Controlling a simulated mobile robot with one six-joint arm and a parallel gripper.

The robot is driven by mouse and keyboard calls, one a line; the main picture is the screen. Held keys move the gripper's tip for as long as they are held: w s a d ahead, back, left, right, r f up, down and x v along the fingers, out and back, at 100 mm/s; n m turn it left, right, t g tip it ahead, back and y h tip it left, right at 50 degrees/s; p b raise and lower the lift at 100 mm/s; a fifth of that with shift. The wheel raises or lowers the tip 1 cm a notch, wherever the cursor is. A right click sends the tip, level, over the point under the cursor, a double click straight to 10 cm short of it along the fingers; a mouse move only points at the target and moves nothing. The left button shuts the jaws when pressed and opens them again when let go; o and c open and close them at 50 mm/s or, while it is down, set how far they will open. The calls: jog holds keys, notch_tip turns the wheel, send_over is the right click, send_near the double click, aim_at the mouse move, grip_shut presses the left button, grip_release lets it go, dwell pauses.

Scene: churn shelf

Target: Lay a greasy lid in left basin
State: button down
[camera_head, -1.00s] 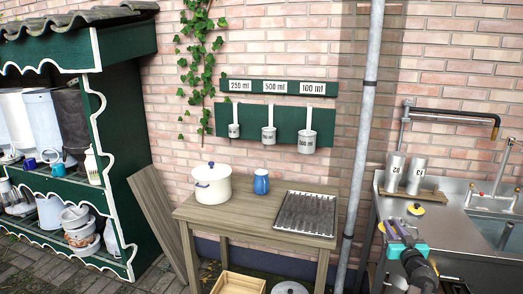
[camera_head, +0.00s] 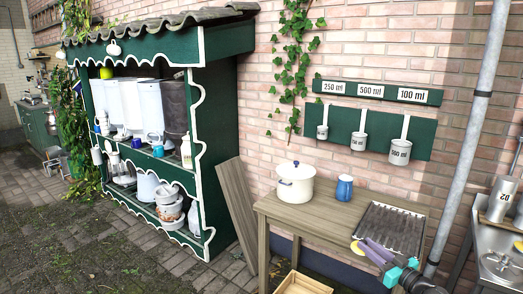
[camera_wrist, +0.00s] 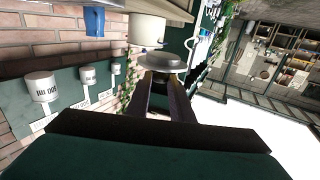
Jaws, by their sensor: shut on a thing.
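In the wrist view the lid (camera_wrist: 163,61) shows as a grey disc between the fingertips. The steel sink (camera_head: 490,240) is cut off at the right edge. Round metal shapes show in its basin area (camera_head: 499,266), but I cannot tell which basin this is.
The wooden table (camera_head: 330,212) holds a white pot (camera_head: 295,183), a blue jug (camera_head: 344,188) and a ribbed metal rack (camera_head: 390,228). A drainpipe (camera_head: 467,150) stands between table and sink. A green shelf (camera_head: 222,140) is at left; paving (camera_head: 60,240) before it is open.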

jog(key=s+a+f+n+g+y, duration=0.1)
jog(key=a+n+g+y, duration=0.2)
jog(key=a, duration=0.7)
jog(key=s+a+f+n+g+y, duration=0.1)
jog(key=s+a+n+g+y, duration=0.1)
jog(key=a, duration=0.8)
jog(key=shift+s+a+n+g+y, duration=0.25)
jog(key=shift+n+g+y, duration=0.25)
jog(key=shift+y, duration=0.6)
